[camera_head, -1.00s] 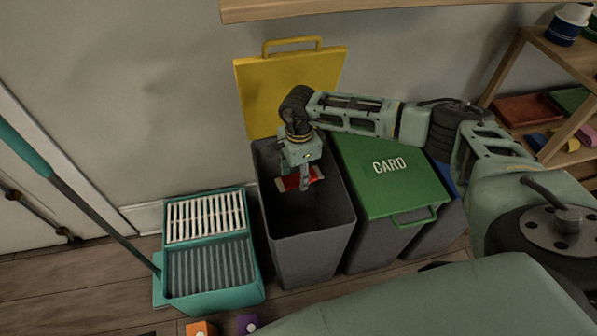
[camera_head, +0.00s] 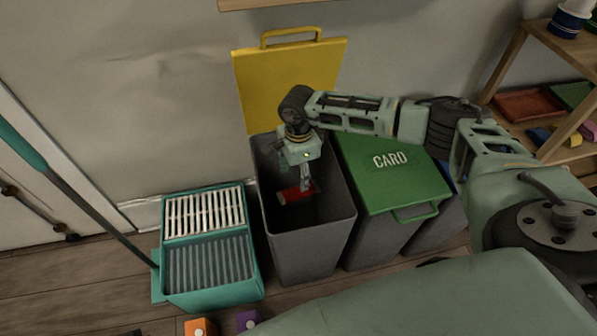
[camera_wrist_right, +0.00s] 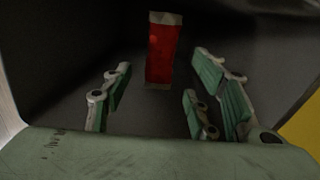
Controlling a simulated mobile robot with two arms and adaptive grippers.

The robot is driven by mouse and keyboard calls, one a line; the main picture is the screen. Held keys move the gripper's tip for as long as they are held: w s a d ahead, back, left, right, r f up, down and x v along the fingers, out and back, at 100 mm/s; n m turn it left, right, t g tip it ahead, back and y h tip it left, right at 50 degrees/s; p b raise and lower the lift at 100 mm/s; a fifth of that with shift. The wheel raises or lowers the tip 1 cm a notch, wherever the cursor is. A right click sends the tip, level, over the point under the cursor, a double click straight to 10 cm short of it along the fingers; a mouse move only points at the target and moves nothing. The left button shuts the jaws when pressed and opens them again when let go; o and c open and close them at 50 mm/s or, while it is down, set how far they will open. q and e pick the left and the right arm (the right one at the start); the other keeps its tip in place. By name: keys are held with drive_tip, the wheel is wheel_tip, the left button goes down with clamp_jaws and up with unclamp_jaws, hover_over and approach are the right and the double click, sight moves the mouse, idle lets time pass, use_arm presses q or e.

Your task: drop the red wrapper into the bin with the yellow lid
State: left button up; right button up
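The bin with the yellow lid (camera_head: 310,249) is a dark grey bin. Its yellow lid (camera_head: 287,84) stands raised against the wall. My right gripper (camera_head: 304,184) points down into the bin's mouth. In the right wrist view its fingers (camera_wrist_right: 163,88) are spread apart with nothing gripped between them. The red wrapper (camera_head: 292,195), with pale ends, is inside the bin's opening, below the fingers. It also shows beyond the fingertips in the right wrist view (camera_wrist_right: 162,54). I cannot tell whether it rests on the bottom. My left gripper is not in view.
A green-lidded bin marked CARD (camera_head: 395,180) stands closed to the right, with another bin beyond it. A teal mop bucket (camera_head: 212,296) with a leaning handle is at the left. A wooden shelf (camera_head: 500,75) stands at the far right.

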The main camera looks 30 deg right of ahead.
drive_tip(key=shift+o, duration=0.9)
drive_tip(key=shift+r, duration=0.1)
drive_tip(key=shift+r, duration=0.4)
wheel_tip(320, 180, up, 11)
